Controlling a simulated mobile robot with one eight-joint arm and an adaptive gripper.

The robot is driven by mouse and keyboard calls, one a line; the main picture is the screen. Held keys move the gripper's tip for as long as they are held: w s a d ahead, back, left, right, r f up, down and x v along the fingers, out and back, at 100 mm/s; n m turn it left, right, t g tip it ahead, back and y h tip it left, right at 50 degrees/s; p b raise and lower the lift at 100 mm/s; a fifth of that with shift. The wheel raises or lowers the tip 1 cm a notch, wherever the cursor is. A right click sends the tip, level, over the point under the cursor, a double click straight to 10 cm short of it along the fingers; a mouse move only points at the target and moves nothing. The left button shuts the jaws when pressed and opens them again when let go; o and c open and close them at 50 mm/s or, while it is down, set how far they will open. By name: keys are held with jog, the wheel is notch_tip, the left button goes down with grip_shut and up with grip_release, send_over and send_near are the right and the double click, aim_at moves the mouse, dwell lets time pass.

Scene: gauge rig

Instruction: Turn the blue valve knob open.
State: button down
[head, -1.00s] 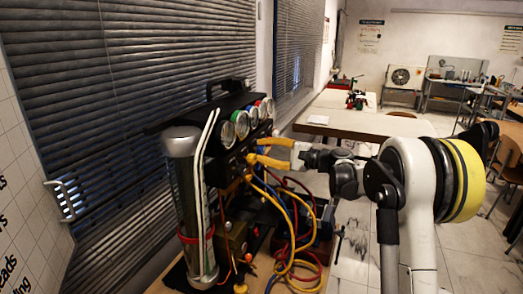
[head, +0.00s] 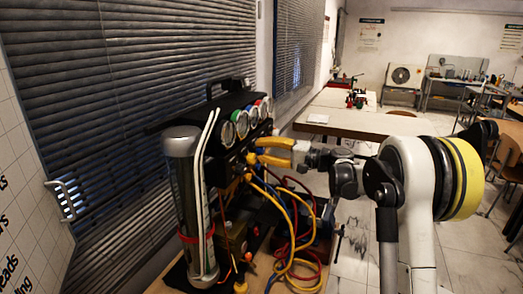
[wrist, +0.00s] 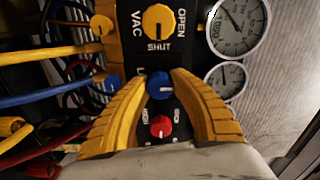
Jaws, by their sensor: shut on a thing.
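The blue valve knob (wrist: 160,85) is in the middle of the wrist view, on the black face of the gauge rig (wrist: 152,62). My gripper (wrist: 160,78) has one yellow finger on each side of it and is shut on it. A white mark shows on the knob's lower edge. In the head view my gripper (head: 258,150) reaches the rig from the right, and the blue knob is hidden there.
A red knob (wrist: 161,126) lies just below the blue one, between the fingers. A yellow VAC knob (wrist: 159,21) is above. Gauges (wrist: 239,26) line the right. Hoses (head: 292,225) hang below the rig, beside a metal cylinder (head: 183,200).

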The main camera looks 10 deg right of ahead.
jog(key=c, duration=1.1)
grip_release()
jog(key=shift+o, duration=0.2)
jog(key=v, duration=1.2)
